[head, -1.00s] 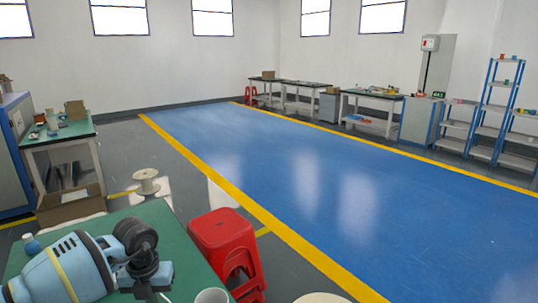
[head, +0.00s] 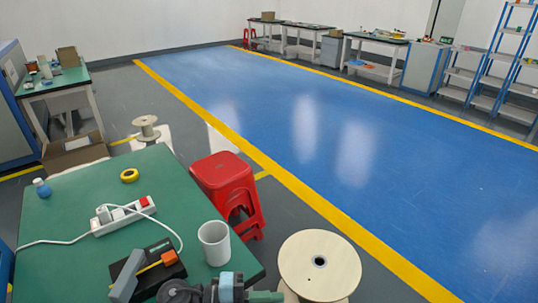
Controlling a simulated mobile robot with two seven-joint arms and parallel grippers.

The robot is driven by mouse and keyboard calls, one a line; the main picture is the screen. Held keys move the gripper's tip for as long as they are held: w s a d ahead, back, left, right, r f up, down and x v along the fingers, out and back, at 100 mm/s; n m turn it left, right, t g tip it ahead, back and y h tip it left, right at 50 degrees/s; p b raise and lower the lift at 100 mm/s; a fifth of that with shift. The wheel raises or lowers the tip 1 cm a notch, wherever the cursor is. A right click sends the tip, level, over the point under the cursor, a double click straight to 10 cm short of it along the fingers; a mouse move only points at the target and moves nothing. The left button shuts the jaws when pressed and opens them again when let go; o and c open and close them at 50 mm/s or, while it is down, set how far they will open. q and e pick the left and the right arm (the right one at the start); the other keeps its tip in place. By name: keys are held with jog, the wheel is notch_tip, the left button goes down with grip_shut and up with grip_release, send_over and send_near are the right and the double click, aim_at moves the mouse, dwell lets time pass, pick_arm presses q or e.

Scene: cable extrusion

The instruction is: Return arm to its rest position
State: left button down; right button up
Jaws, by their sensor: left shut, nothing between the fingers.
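My left gripper (head: 266,297) shows at the bottom edge, in front of the near edge of the green-topped table (head: 85,215). It looks shut and empty, with its fingers pointing right. Only part of my left wrist shows, cut off by the bottom of the picture. My right gripper is out of view.
On the table are a white mug (head: 214,243), a power strip (head: 124,216) with a white cable, a yellow tape ring (head: 129,175), a small blue bottle (head: 41,187) and a dark device with an orange part (head: 148,268). A large spool (head: 319,265) and red stool (head: 227,190) stand right.

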pick_arm(q)
jog(key=s+a+f+n+t+y, duration=0.2)
jog(key=a+f+n+t+y, duration=0.35)
jog(key=n, duration=0.55)
jog(key=s+a+f+n+t+y, duration=0.2)
jog(key=s+a+n+t+y, duration=0.15)
jog(key=a+n+t, duration=0.4)
jog(key=s+a+f+n+g+y, duration=0.2)
jog(key=s+f+n, duration=0.3)
jog(key=s, duration=0.3)
jog(key=s+a+f+n+g+y+p, duration=0.1)
jog(key=s+a+f+n+g+y, duration=0.2)
jog(key=s, duration=0.5)
notch_tip(320, 180, down, 3)
jog(key=shift+s+a+f+n+g+y, duration=0.15)
jog(key=shift+s+a+n+g+y, duration=0.35)
jog(key=shift+a+n, duration=0.65)
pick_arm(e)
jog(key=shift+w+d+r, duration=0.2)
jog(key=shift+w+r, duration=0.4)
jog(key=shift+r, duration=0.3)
pick_arm(q)
jog(key=shift+w+a, duration=0.1)
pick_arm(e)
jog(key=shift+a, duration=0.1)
